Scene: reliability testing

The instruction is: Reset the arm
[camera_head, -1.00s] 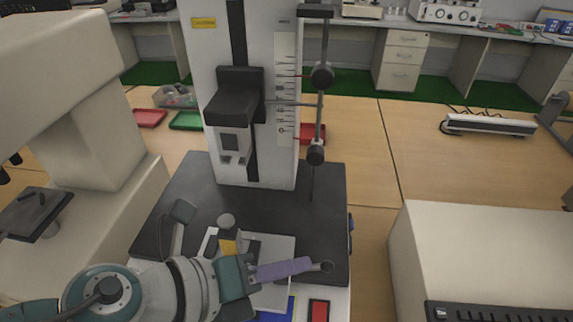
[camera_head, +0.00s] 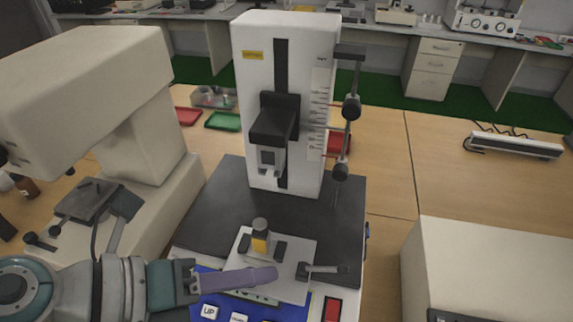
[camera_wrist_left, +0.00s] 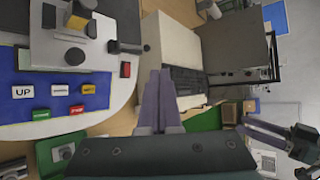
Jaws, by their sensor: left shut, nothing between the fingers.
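My left gripper (camera_head: 275,275) is shut and empty, its purple fingers pressed together. It sits in front of the testing machine's grey plate (camera_head: 285,287), above the blue control panel (camera_head: 197,293). Its closed fingers also show in the left wrist view (camera_wrist_left: 160,75). A small metal lever (camera_head: 325,269) lies to the right of the fingertips, with a visible gap in the picture. The fingers hide part of the panel and plate. A teal and dark gripper, seemingly my right one (camera_wrist_left: 268,131), shows at the right of the wrist view; its jaw opening is unclear.
The white column (camera_head: 300,60) with its black carriage (camera_head: 274,120) rises from the black base (camera_head: 225,195). A beige instrument (camera_head: 140,125) stands left, and a white box (camera_head: 500,260) stands right. Red and green trays (camera_head: 222,121) lie behind.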

